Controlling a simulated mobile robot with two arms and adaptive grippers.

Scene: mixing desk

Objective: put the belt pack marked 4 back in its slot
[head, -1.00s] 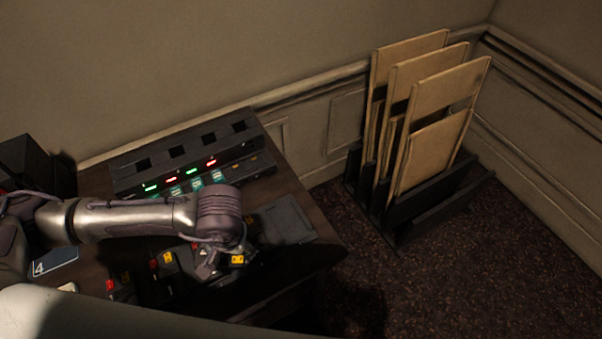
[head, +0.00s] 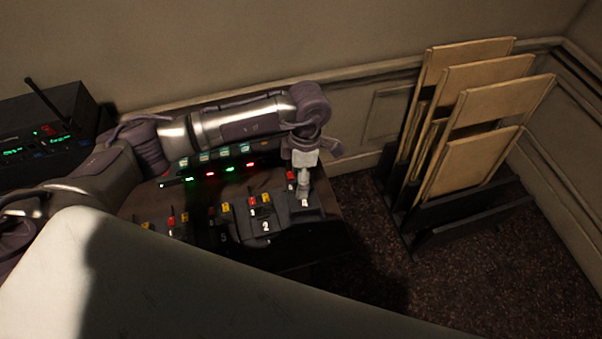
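Several dark belt packs with red and yellow parts on top stand along the front of the desk. One pack (head: 262,232) carries a white 2. At the right end another pack (head: 313,214) has a small white mark that I cannot read. My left gripper (head: 304,191) points down at this right-end pack, at or just above it. Its fingers are too small and overlapped to show whether they hold it. I cannot make out which pack is marked 4. The charging rack (head: 214,172) with green and red lights is behind the packs, its slots mostly hidden by my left arm. My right gripper is out of view.
A black radio unit (head: 45,132) with an antenna stands at the back left. A dark rack with several tan boards (head: 480,95) stands on the carpet to the right. The wall is close behind the desk. My own pale body covers the lower left foreground.

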